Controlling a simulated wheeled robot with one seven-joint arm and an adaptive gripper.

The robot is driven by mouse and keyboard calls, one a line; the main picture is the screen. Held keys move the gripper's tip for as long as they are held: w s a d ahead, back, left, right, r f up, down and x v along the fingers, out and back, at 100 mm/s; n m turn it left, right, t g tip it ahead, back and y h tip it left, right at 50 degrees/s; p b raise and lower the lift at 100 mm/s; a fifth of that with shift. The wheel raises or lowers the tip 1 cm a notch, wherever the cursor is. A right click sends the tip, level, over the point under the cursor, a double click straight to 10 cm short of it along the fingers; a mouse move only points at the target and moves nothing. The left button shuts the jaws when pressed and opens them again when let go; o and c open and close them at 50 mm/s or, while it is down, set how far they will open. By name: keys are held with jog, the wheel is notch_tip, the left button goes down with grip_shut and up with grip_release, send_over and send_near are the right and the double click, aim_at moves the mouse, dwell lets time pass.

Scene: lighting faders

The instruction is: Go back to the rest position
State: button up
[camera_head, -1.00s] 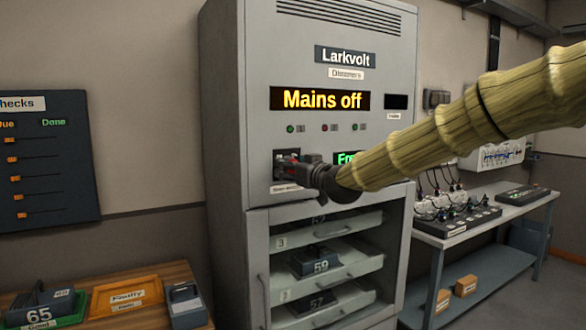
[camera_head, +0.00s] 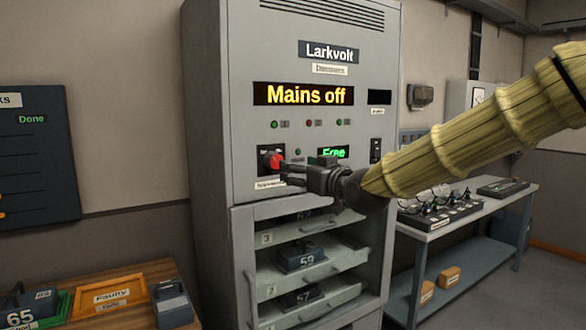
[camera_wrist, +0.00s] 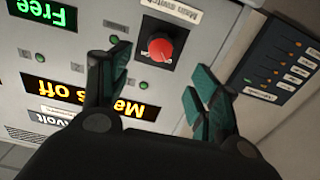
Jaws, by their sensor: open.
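My gripper (camera_head: 290,172) is in front of the dimmer cabinet (camera_head: 215,110), just to the right of the red main switch knob (camera_head: 271,158) in the head view. In the wrist view my gripper (camera_wrist: 155,90) has its two teal-lined fingers spread apart with nothing between them. The red knob also shows in the wrist view (camera_wrist: 161,47), beyond the fingertips and apart from them. The cabinet's yellow display (camera_head: 304,94) reads "Mains off", and a small green display (camera_head: 333,153) reads "Free".
Open cabinet shelves hold numbered dark modules, one marked 59 (camera_head: 301,257). A wooden table with an orange "Faulty" tray (camera_head: 112,294) stands at lower left. A bench (camera_head: 478,215) with cables is at right. A dark checks board (camera_head: 38,150) hangs at left.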

jog(key=shift+s+d, duration=0.1)
jog(key=shift+s, duration=0.1)
notch_tip(320, 180, down, 17)
jog(key=d+m+g+h, duration=0.1)
jog(key=m+g+h, duration=0.1)
jog(key=s+d+f+m+g+h+p, duration=0.15)
jog(key=s+f, duration=0.25)
jog(key=f, duration=0.6)
jog(key=s+d+f+g, duration=0.2)
jog(key=s+f, duration=0.2)
jog(key=f, duration=0.7)
jog(key=s+d+f+m+g+h+p, duration=0.15)
jog(key=s+f, duration=0.25)
jog(key=f, duration=0.6)
jog(key=s+d+f+g+h, duration=0.1)
jog(key=s+d+f+g, duration=0.15)
jog(key=s+f, duration=0.7)
jog(key=s+d+f+g+h, duration=0.1)
jog(key=s+d+f+g, duration=0.1)
jog(key=s, duration=0.8)
jog(key=s+d+f+m+g+h, duration=0.1)
jog(key=s+d+f+g, duration=0.1)
jog(key=s+d+f, duration=0.2)
jog(key=s+d+f+g+h+p, duration=0.1)
jog(key=s+f, duration=0.7)
jog(key=s, duration=0.8)
jog(key=shift+s+d+f+m+g, duration=0.25)
jog(key=shift+d+g, duration=0.3)
jog(key=shift+d, duration=0.65)
